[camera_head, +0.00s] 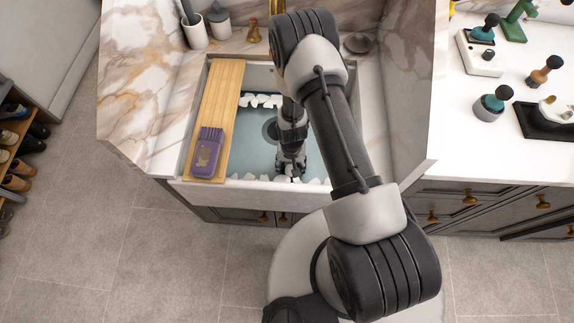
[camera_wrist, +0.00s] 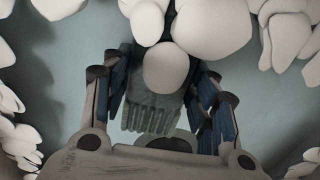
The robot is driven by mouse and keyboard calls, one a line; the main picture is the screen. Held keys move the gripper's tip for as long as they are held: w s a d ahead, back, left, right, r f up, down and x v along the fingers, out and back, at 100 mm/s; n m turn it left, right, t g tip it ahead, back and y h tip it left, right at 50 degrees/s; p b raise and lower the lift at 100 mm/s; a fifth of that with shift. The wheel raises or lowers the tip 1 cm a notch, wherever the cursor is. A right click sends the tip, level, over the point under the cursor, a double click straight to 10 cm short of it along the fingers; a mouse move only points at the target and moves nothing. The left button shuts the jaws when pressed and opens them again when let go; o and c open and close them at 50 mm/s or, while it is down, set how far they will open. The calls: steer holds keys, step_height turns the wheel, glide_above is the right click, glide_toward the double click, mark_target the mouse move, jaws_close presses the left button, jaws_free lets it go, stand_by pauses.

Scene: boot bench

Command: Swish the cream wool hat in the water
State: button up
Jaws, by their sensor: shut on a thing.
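My gripper (camera_head: 290,168) reaches down into the sink (camera_head: 300,187), near its front side, at the water (camera_head: 255,155). In the wrist view my gripper (camera_wrist: 160,85) is shut on the cream wool hat (camera_wrist: 150,112), which lies between the blue finger pads. Its ribbed edge looks greyish there, and a pale round lump rests over its upper part; I cannot tell whether that is a pompom or foam. The hat's far side is hidden. White foam lumps (camera_wrist: 212,25) float around the gripper. In the head view my arm and gripper hide the hat.
A brass tap (camera_head: 253,30) and a cup of utensils (camera_head: 195,32) stand behind. The right counter (camera_head: 455,130) holds several brushes and tins. A shoe rack (camera_head: 18,150) stands far left.

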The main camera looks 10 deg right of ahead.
steer(key=d, duration=0.2)
steer(key=s+d, duration=0.1)
steer(key=d, duration=0.1)
steer(key=s+d, duration=0.1)
steer(key=d, duration=0.2)
steer(key=shift+s, duration=0.1)
steer(key=w+a, duration=0.1)
steer(key=a, duration=0.2)
steer(key=w+a+b, duration=0.1)
steer(key=a, duration=0.2)
steer(key=w+a, duration=0.1)
steer(key=a, duration=0.2)
steer(key=shift+a, duration=0.3)
step_height(320, 180, up, 9)
steer(key=p, duration=0.5)
steer(key=shift+p, duration=0.35)
steer(key=shift+r, duration=0.15)
step_height(320, 180, up, 8)
steer(key=p, duration=0.5)
glide_above(283, 166)
